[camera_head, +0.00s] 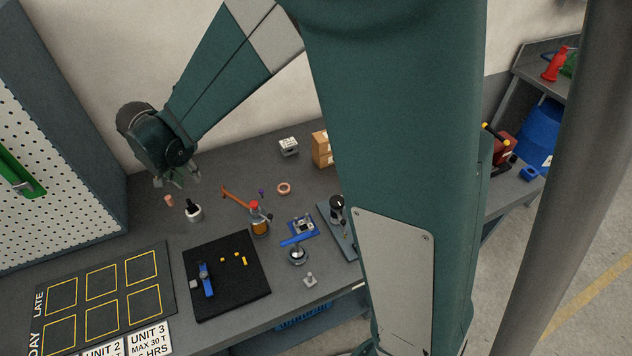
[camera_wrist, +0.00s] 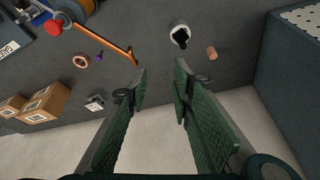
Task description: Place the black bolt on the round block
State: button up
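A white round piece (camera_head: 194,214) with a black part (camera_head: 190,205) on it stands on the bench in the head view. It also shows in the wrist view as a white ring (camera_wrist: 175,29), with the black part (camera_wrist: 181,41) at its middle. I take these for the round block and the black bolt, but the shapes are too small to be sure. My gripper (camera_head: 178,181) hangs above the bench, up and left of them in the head view. In the wrist view my gripper (camera_wrist: 160,85) is open with nothing between its fingers, apart from both pieces.
A small copper cylinder (camera_head: 168,200) stands just left of the white piece. A black mat (camera_head: 225,300) is nearer; a pegboard cabinet (camera_head: 50,170) rises at left.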

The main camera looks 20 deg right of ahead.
jog(key=s+d+r+n+t+y, duration=0.1)
jog(key=s+d+r, duration=0.5)
jog(key=d, duration=0.2)
jog(key=s+d+r+n, duration=0.1)
jog(key=s+d+r, duration=0.45)
jog(key=d, duration=0.25)
jog(key=s+d+r+n+t, duration=0.1)
jog(key=s+d, duration=0.5)
jog(key=s, duration=0.3)
jog(key=s+d+r+n+t, duration=0.1)
jog(key=s+d, duration=0.5)
jog(key=s, duration=0.3)
jog(key=shift+d, duration=0.2)
